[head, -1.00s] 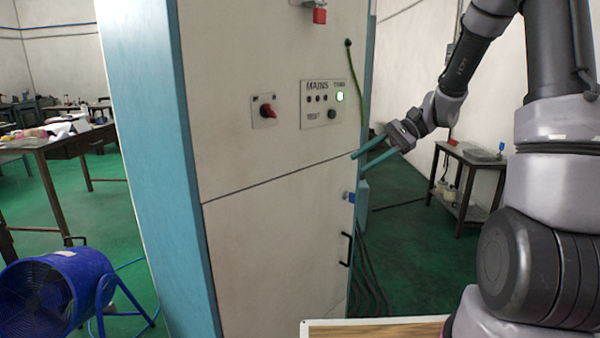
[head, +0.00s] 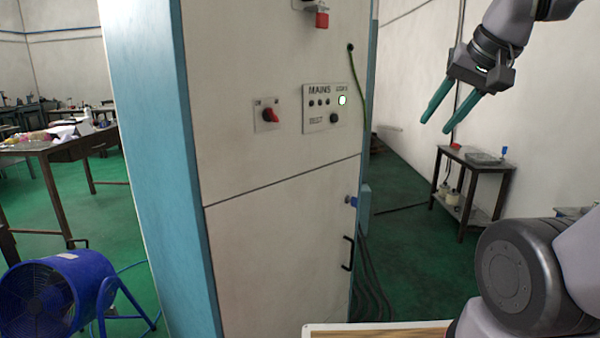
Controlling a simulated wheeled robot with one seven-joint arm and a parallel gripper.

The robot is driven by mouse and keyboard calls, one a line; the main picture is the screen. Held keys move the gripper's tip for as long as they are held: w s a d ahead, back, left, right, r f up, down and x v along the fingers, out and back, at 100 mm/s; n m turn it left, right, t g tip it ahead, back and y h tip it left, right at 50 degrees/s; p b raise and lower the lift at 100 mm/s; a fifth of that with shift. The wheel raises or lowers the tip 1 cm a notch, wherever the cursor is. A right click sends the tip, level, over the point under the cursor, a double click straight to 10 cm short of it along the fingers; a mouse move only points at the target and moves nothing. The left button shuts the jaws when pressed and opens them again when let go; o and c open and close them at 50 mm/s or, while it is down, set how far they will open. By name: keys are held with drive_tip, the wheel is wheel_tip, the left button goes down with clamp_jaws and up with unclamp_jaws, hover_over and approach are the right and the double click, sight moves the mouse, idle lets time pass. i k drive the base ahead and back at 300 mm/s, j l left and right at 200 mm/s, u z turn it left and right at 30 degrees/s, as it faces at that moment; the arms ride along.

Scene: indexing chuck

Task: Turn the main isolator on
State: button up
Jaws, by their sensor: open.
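A red rotary switch (head: 270,115) on a small grey plate sits on the front of the pale cabinet (head: 265,180); its knob is tilted. The plate's lettering is too small to read. Right of it is a panel marked MAINS (head: 323,107) with several small dark lamps, a lit greenish-white light (head: 342,100) and a dark round button (head: 334,118). My gripper (head: 438,123) is open and empty, its two teal fingers pointing down-left, in the air right of the cabinet and apart from it.
A red padlock-like item (head: 322,19) hangs at the cabinet's top. A green cable (head: 354,80) runs down its right edge, above a black handle (head: 347,253). A blue fan (head: 70,290) stands at lower left. A small table (head: 470,160) stands behind at right.

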sight(269, 114)
drive_tip(key=k+j, duration=0.55)
drive_tip(key=j, duration=0.25)
drive_tip(key=k+j, duration=0.3)
drive_tip(key=j, duration=0.1)
